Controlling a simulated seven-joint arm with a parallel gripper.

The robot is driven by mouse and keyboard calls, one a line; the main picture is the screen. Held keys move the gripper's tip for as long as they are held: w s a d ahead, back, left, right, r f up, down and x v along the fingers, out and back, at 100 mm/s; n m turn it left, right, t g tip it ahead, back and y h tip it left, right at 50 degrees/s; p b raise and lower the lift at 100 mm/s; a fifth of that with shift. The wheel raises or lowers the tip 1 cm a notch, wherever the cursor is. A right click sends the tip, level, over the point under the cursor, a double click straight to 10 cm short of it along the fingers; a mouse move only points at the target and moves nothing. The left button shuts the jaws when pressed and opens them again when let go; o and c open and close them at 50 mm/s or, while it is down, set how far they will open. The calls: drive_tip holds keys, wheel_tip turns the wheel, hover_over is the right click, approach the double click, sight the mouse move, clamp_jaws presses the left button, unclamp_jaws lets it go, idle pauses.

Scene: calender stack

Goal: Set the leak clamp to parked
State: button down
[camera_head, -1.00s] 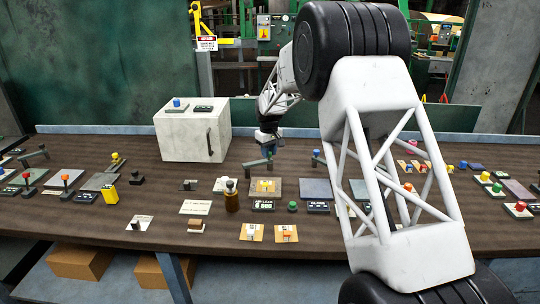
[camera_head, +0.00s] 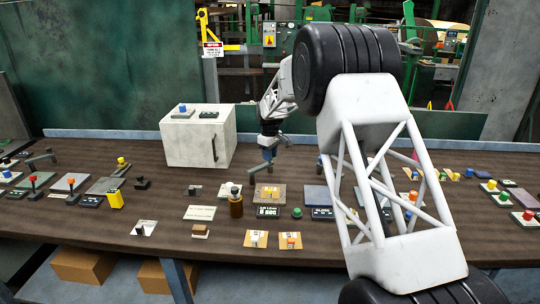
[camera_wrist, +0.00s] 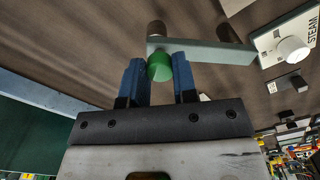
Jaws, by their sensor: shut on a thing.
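My gripper (camera_head: 268,158) reaches down at the back middle of the bench. In the wrist view my gripper (camera_wrist: 160,78) has its two blue fingers on either side of a green knob (camera_wrist: 160,67) and is shut on it. The knob sits at one end of a flat grey bar (camera_wrist: 205,52). Two dark brown posts show beside the bar. The bar also shows in the head view (camera_head: 256,168), just below the fingers. No label naming the leak clamp is readable, so I cannot tell for certain that this bar is it.
A plate marked STEAM with a white knob (camera_wrist: 292,49) is near the bar's far end. A pale box (camera_head: 190,143) stands to the left. Many small controls crowd the bench.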

drive_tip(key=c, duration=0.9)
unclamp_jaws()
drive_tip(key=shift+r, duration=0.15)
drive_tip(key=shift+r, duration=3.75)
drive_tip(key=shift+r, duration=0.1)
